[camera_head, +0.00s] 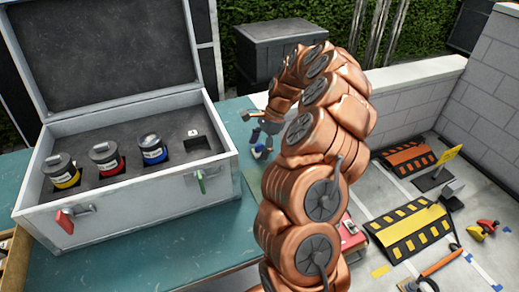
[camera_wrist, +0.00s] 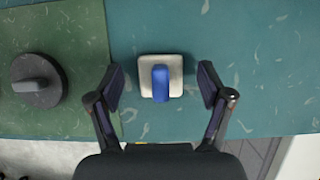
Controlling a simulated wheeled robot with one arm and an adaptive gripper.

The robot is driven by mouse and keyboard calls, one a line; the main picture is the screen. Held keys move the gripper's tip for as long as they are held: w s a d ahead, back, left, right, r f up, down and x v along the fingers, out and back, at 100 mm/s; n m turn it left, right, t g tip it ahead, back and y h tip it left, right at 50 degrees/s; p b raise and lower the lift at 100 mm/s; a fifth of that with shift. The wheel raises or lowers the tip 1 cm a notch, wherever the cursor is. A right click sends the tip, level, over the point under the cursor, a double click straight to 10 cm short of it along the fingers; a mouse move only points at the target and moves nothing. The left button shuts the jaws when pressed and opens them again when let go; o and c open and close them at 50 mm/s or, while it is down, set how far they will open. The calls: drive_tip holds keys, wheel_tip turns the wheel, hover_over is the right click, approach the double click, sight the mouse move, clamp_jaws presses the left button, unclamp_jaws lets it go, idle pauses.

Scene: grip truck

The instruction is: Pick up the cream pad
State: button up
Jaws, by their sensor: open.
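The cream pad (camera_wrist: 147,78) is a small square block with an upright blue grip on top. It lies on the teal mat in the wrist view. My gripper (camera_wrist: 161,82) is open, with one finger left and one right of the pad, apart from it. In the camera_head view, my gripper (camera_head: 255,132) hangs at the mat's right part, beside the open case. A small white and blue bit of the pad (camera_head: 258,153) shows below it there, and my arm hides much around it.
A dark round disc with a grey knob (camera_wrist: 38,82) sits on a green area left of the pad. An open grey case (camera_head: 140,205) holds yellow, red and blue labelled jars in dark foam. Striped ramps (camera_head: 410,232) lie on the floor at right.

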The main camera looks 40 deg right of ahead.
sight(257, 145)
drive_tip(key=c, duration=1.1)
drive_tip(key=shift+d+r, duration=0.1)
drive_tip(key=shift+r, duration=0.05)
drive_tip(key=shift+c, duration=0.2)
drive_tip(key=shift+r+b, duration=0.7)
drive_tip(key=shift+r, duration=0.95)
drive_tip(key=s+a+b, duration=0.1)
drive_tip(key=s+a, duration=0.1)
drive_tip(key=s, duration=0.2)
drive_tip(key=s+a+r+b, duration=0.1)
drive_tip(key=s+a, duration=0.2)
drive_tip(key=s, duration=0.2)
drive_tip(key=s+a+b, duration=0.1)
drive_tip(key=s+a, duration=0.2)
drive_tip(key=s, duration=0.2)
drive_tip(key=shift+r+b, duration=0.2)
drive_tip(key=shift+b, duration=0.1)
